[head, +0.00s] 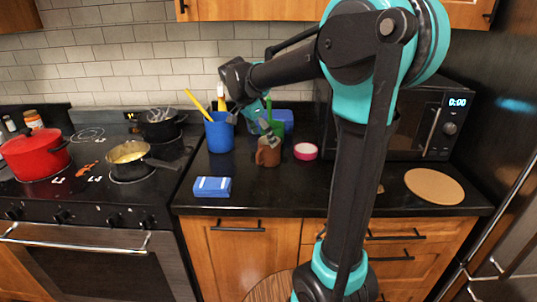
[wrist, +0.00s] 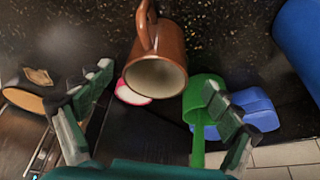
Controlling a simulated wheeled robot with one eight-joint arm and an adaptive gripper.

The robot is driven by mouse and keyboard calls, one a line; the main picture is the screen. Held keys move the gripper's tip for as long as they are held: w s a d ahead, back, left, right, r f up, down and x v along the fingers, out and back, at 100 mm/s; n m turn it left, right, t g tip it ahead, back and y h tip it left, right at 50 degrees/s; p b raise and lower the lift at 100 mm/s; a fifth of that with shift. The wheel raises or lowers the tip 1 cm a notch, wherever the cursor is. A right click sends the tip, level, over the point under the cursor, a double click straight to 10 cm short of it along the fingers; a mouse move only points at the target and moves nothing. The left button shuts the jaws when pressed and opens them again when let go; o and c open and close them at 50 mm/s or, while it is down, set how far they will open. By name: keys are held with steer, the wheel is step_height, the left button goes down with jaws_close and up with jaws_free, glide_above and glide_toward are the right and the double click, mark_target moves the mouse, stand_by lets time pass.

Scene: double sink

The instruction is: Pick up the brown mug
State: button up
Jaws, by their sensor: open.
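The brown mug (head: 268,155) stands on the black counter, right of the blue utensil holder. In the wrist view the mug (wrist: 155,62) sits ahead of my gripper, with its pale inside showing and its handle at the top of the picture. My gripper (wrist: 168,112) is open and empty, one finger on each side of the picture, with the mug's rim between and beyond the fingertips. In the head view my gripper (head: 256,117) is above and close to the mug. Whether a finger touches the mug cannot be told.
Close by are a blue utensil holder (head: 218,133), a green cup (wrist: 203,105), a blue container (wrist: 250,110) and a pink-and-white bowl (head: 306,151). A blue box (head: 212,187) lies in front. A microwave (head: 410,122) stands right. The counter's front is mostly clear.

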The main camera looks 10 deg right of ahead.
steer(key=shift+d+x, duration=0.2)
steer(key=shift+x, duration=1.5)
steer(key=shift+d+x, duration=0.25)
steer(key=shift+x, duration=1.45)
steer(key=shift+r, duration=0.15)
steer(key=c, duration=1.6)
steer(key=shift+o, duration=0.2)
steer(key=shift+r, duration=0.15)
